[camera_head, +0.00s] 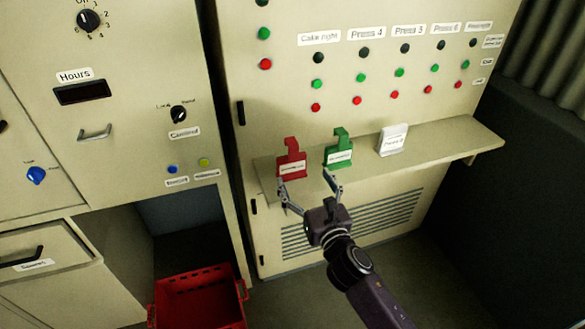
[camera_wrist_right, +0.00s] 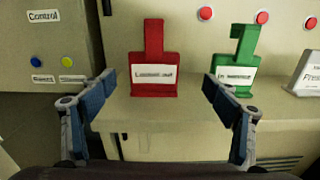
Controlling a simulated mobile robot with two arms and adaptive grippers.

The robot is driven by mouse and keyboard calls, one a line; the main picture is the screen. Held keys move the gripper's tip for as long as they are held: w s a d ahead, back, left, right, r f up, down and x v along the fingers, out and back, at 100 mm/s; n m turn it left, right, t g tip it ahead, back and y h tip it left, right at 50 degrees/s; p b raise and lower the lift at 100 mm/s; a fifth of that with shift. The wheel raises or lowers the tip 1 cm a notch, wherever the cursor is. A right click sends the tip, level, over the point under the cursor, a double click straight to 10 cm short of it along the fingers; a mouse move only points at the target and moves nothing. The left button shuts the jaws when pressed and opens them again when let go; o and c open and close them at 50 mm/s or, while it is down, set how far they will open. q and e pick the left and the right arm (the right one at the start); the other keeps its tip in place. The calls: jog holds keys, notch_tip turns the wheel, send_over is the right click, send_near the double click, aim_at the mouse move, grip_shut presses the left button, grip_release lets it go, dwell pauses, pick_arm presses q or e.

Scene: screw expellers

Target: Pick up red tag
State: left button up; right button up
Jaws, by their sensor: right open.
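The red tag (camera_head: 291,160) stands upright on a narrow shelf at the left end, with a white label and a hook-shaped top. It also shows in the right wrist view (camera_wrist_right: 154,62), centred between the open fingers and beyond them. My right gripper (camera_head: 308,196) is open and empty in front of the shelf edge, just below the red tag and the green tag. In the right wrist view its fingers (camera_wrist_right: 158,100) spread to either side of the red tag, apart from it. My left gripper is not in view.
A green tag (camera_head: 339,150) stands just right of the red one, close to the right finger in the wrist view. A white tag (camera_head: 393,140) stands farther right on the shelf (camera_head: 450,139). A panel with buttons rises behind. A red crate (camera_head: 200,294) sits on the floor at left.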

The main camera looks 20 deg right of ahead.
aim_at(292, 164)
jog(key=shift+w+a+r, duration=0.15)
jog(key=shift+w+r, duration=0.05)
jog(key=shift+w, duration=0.35)
jog(key=shift+w+a+f+p, duration=0.1)
jog(key=shift+w+a+p, duration=0.05)
jog(key=shift+w, duration=1)
jog(key=shift+w+a+f+p, duration=0.1)
jog(key=shift+w+a+p, duration=0.1)
jog(key=shift+w, duration=0.9)
jog(key=shift+w+a+f+p, duration=0.1)
jog(key=shift+w+p, duration=0.05)
jog(key=shift+w, duration=1)
jog(key=shift+c, duration=0.2)
jog(key=c, duration=1.2)
